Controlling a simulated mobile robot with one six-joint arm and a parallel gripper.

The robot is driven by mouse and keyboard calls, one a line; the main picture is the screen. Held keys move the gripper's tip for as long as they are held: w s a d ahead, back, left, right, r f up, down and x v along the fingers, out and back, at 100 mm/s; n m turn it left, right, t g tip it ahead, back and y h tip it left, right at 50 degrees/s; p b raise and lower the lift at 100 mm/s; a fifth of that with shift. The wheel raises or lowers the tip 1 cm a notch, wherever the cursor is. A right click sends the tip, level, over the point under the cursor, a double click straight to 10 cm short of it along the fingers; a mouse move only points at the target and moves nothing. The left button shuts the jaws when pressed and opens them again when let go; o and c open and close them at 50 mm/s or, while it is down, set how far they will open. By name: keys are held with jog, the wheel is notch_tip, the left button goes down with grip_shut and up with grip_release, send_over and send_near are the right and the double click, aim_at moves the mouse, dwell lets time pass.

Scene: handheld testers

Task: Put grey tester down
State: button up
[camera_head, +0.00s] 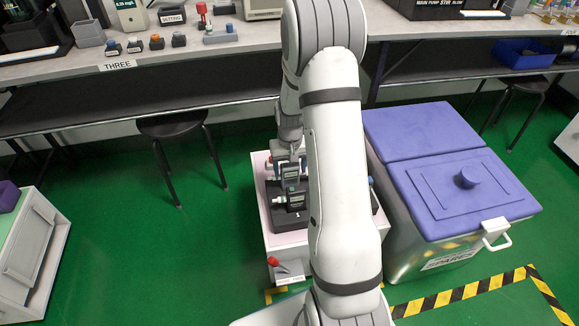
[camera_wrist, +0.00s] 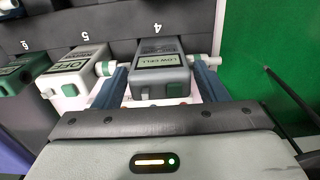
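The grey tester (camera_wrist: 160,72), its screen reading "LOW CELL", sits at the slot marked 4 of a dark rack (camera_wrist: 110,20) in the wrist view. My gripper (camera_wrist: 160,82) has one blue finger on each side of it. Narrow strips of pale surface show between the fingers and the tester's sides, so the gripper looks open around it. The fingertips' far ends are partly hidden. In the head view my gripper (camera_head: 291,165) is over the rack on a pale cabinet, with a dark tester (camera_head: 296,199) in front of it; my arm hides much of the rack.
In the wrist view, a pale tester (camera_wrist: 75,72) stands close on the left at slot 5, with a green-grey one (camera_wrist: 22,72) beyond. A purple-lidded bin (camera_head: 440,180) stands right of the cabinet (camera_head: 290,245). A stool (camera_head: 172,126) and workbench are behind.

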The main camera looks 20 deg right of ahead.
jog(key=shift+o, duration=0.6)
jog(key=shift+r, duration=0.1)
notch_tip(320, 180, up, 11)
jog(key=p, duration=0.4)
jog(key=s+a+r, duration=0.3)
jog(key=s+r, duration=0.1)
jog(key=s, duration=0.3)
jog(key=s+a+r+n, duration=0.1)
jog(key=s+a+r, duration=0.3)
jog(key=s, duration=0.4)
jog(key=s+a+r+n+t, duration=0.1)
jog(key=s+a+r, duration=0.3)
jog(key=s, duration=0.3)
jog(key=shift+s+r, duration=0.2)
jog(key=shift+r, duration=0.65)
